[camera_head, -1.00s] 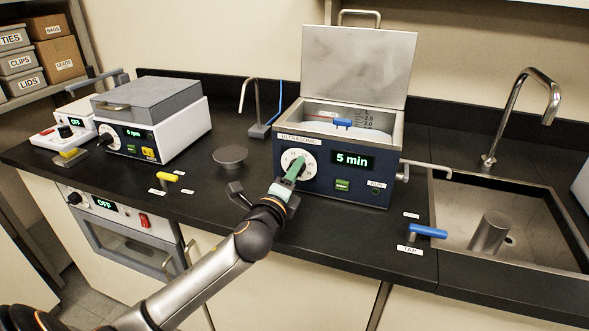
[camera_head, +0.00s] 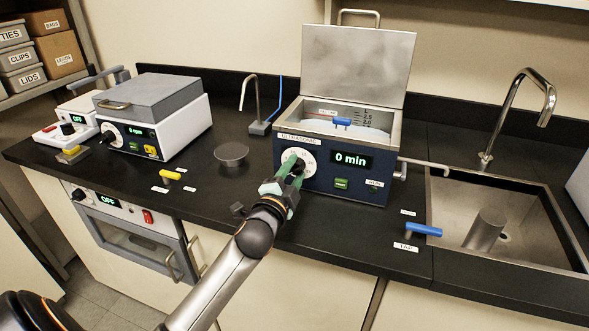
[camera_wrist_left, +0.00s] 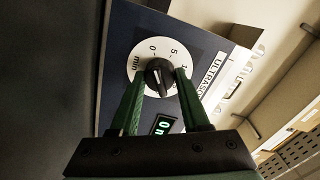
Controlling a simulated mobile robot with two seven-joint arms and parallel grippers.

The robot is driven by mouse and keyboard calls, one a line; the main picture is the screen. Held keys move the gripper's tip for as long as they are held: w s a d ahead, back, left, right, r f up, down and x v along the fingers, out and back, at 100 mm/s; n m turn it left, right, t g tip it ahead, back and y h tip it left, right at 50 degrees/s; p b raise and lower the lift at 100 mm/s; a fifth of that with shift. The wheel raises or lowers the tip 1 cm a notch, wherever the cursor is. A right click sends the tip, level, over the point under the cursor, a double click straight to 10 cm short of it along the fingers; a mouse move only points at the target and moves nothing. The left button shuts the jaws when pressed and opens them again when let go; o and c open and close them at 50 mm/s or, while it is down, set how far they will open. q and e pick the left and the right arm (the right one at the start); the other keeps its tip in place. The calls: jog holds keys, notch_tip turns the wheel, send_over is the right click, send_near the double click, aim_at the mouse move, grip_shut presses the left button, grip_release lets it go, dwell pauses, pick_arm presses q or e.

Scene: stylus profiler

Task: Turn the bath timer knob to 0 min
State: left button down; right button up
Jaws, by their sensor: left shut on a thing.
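The ultrasonic bath (camera_head: 336,190) is a dark blue box with its lid raised. Its display (camera_head: 351,161) reads "0 min". The bath timer knob (camera_wrist_left: 158,75) is black on a round white dial (camera_wrist_left: 140,62) marked 0, 5 and 10 with "min"; the dial also shows in the head view (camera_head: 308,159). My left gripper (camera_head: 295,165) reaches the dial from the front left. In the left wrist view its two green fingers (camera_wrist_left: 163,78) lie on either side of the knob, shut on it. My right gripper is not in view.
A lidded white device (camera_head: 150,130) stands left of the bath. A blue-handled tap (camera_head: 424,229) and the sink (camera_head: 500,215) are to the right.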

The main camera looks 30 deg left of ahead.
pick_arm(q)
jog(key=shift+f+n, duration=0.1)
jog(key=shift+n, duration=0.2)
jog(key=shift+c, duration=2)
grip_release()
jog(key=v, duration=1.2)
jog(key=shift+s+b, duration=0.3)
jog(key=shift+b, duration=0.05)
jog(key=shift+o, duration=0.2)
